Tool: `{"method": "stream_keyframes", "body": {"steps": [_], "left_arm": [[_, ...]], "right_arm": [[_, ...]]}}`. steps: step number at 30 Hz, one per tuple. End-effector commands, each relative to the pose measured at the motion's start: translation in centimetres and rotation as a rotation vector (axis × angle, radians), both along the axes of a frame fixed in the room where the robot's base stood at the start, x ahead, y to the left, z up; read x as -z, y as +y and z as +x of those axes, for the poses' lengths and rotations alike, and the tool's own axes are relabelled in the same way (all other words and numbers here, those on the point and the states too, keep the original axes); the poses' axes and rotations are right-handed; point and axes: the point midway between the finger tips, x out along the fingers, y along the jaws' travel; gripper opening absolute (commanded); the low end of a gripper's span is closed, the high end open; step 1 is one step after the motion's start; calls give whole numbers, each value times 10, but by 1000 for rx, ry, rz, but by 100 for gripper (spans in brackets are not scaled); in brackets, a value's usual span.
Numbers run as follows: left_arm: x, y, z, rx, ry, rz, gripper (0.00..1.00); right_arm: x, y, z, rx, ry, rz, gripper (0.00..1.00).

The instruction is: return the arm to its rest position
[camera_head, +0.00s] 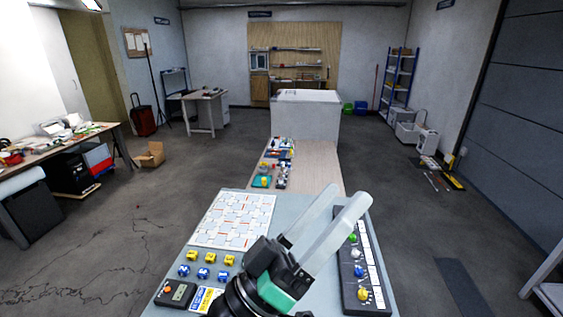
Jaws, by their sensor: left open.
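My left gripper (346,197) shows at the lower middle of the head view, above the near table. Its two long pale fingers point up and to the right. A gap shows between them, with nothing held. The black wrist (265,257) with a green part hides some of the table beneath. My right gripper is not in view.
The near table (213,245) bears a white patterned board (236,220), several yellow and blue blocks (203,272), and a small device (177,292). A dark panel with knobs (351,273) lies along its right edge. Small parts (275,165) lie farther back.

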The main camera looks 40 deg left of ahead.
Motion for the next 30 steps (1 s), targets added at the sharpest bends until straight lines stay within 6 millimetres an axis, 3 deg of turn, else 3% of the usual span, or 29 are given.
{"method": "stream_keyframes", "body": {"steps": [1,3,6,10,19,23,30], "left_arm": [[-45,0,-18,-137,-99,132,86],[-87,7,-39,-332,-182,272,86],[-119,18,-60,-521,-235,371,86],[-130,24,-69,-600,-246,407,86],[-138,24,-67,-597,-243,406,86],[-172,24,-67,-595,-243,406,86],[-285,24,-67,-594,-243,406,86]], "right_arm": [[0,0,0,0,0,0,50],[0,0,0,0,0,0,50],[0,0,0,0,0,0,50],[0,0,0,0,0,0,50],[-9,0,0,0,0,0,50],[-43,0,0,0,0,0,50],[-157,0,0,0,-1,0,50]]}}
